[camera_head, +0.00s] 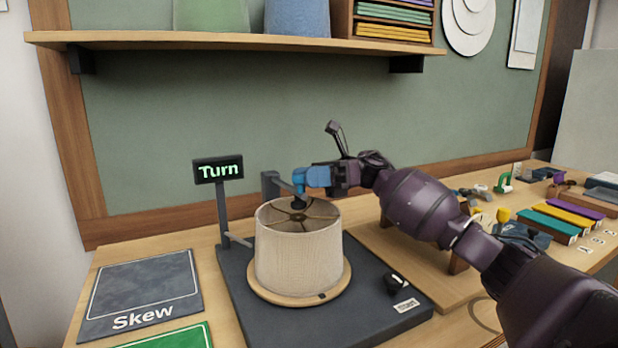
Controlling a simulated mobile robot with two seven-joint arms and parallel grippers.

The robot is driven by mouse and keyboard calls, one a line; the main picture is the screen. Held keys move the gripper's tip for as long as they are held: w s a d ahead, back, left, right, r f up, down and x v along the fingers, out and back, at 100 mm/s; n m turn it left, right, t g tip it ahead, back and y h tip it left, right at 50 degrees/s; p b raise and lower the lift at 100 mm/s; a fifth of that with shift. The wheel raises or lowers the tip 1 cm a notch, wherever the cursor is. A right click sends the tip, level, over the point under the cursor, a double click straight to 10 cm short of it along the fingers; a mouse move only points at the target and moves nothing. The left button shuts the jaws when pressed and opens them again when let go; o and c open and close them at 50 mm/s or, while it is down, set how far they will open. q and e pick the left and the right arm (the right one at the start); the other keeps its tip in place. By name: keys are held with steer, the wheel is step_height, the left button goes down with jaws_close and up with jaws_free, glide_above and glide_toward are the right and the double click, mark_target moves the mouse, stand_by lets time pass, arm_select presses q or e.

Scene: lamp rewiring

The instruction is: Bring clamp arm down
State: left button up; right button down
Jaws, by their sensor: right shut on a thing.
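A lampshade (298,255) with a pale woven side stands upright on a round wooden disc (340,288) on the dark base plate (375,318). Behind it a grey clamp post (268,188) rises, and its clamp arm (285,185) reaches right over the back part of the shade. A dark pad (298,203) hangs at the arm's end, at about the shade's top ring; I cannot tell whether it touches. My right gripper (302,181), with blue fingers, is shut on the clamp arm near its end, and its fingers hide part of the arm. My left gripper is not in view.
A display sign (218,169) reading "Turn" stands left of the shade. A dark "Skew" mat (140,290) and a green mat (180,338) lie at left. A black knob (396,284) sits on the plate's right. Several small parts and coloured boxes (548,224) lie at right.

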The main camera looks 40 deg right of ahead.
steer(key=c, duration=1)
jaws_free()
steer(key=shift+r+p, duration=0.85)
steer(key=shift+r, duration=9.2)
